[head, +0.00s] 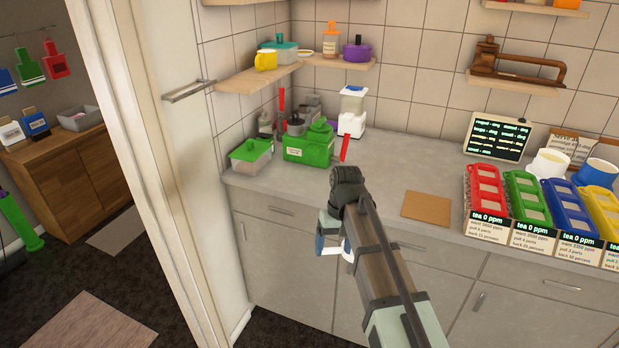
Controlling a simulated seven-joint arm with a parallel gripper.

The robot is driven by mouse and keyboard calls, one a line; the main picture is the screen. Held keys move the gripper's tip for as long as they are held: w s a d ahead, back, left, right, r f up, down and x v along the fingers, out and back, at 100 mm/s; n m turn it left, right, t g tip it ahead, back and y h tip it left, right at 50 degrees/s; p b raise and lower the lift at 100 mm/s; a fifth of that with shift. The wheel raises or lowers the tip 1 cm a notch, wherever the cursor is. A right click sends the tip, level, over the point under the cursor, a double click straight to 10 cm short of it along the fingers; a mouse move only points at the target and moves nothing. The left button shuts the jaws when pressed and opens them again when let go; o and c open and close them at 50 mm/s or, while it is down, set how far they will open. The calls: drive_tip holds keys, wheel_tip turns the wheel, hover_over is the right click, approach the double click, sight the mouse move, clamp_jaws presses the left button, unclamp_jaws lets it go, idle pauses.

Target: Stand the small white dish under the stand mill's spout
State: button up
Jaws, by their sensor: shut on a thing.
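The stand mill is most likely the white appliance (352,112) with a blue top at the back of the grey counter, near the wall. Its spout is too small to make out. My gripper (331,246) hangs below my dark wrist, in front of the counter's front edge and apart from the appliance. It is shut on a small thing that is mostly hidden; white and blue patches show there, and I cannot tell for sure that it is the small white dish. No other such dish shows clearly on the counter.
A green container (308,147) and a green-lidded box (251,154) stand left of the appliance, with a red upright part (345,147) in front of it. A brown board (427,208) lies on the counter. Coloured tea boxes (486,192) fill the right. The counter between is clear.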

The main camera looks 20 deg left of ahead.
drive_tip(key=w+a+r+n+h, duration=0.1)
drive_tip(key=w+a+r+n, duration=0.25)
drive_tip(key=a+n, duration=0.3)
drive_tip(key=w+a+r+n+h, duration=0.1)
drive_tip(key=w+a+r+n, duration=0.2)
drive_tip(key=a+r+n, duration=0.3)
drive_tip(key=w+n, duration=0.4)
drive_tip(key=w, duration=0.1)
drive_tip(key=w+n+t, duration=0.1)
drive_tip(key=w+n, duration=0.3)
drive_tip(key=w, duration=0.1)
drive_tip(key=w+f+n+t, duration=0.1)
drive_tip(key=w+n, duration=0.3)
drive_tip(key=w, duration=0.1)
drive_tip(key=shift+d+n, duration=0.1)
drive_tip(key=shift+n, duration=0.15)
drive_tip(key=w, duration=0.4)
drive_tip(key=shift+s+f, duration=0.35)
drive_tip(key=shift+f, duration=0.45)
drive_tip(key=shift+f, duration=0.6)
